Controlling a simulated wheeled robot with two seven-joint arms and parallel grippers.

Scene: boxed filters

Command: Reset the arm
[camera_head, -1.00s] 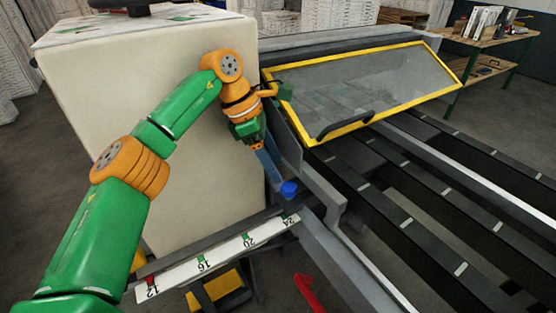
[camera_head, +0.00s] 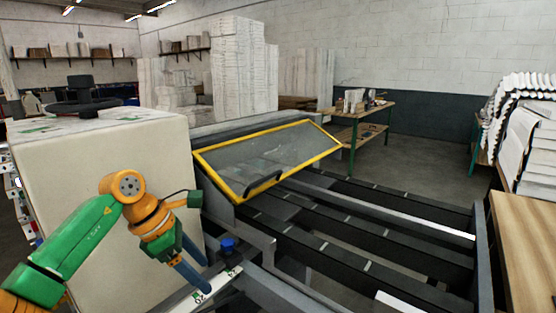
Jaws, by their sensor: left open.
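My left arm, green and orange, comes in from the lower left in the head view. Its gripper (camera_head: 196,268) has blue-grey fingers that point down and to the right, and it is open with nothing seen between the fingers. It is just left of a blue knob (camera_head: 228,245) on the machine's edge, over the white scale strip (camera_head: 212,288). Whether the fingers touch anything is unclear. My right arm and gripper are not in view.
A large cream machine housing (camera_head: 105,180) stands behind the arm. A yellow-framed clear guard (camera_head: 270,155) tilts over dark conveyor rails (camera_head: 350,240) to the right. A wooden table (camera_head: 525,250) stands at the right edge, with white stacks (camera_head: 535,145) behind it.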

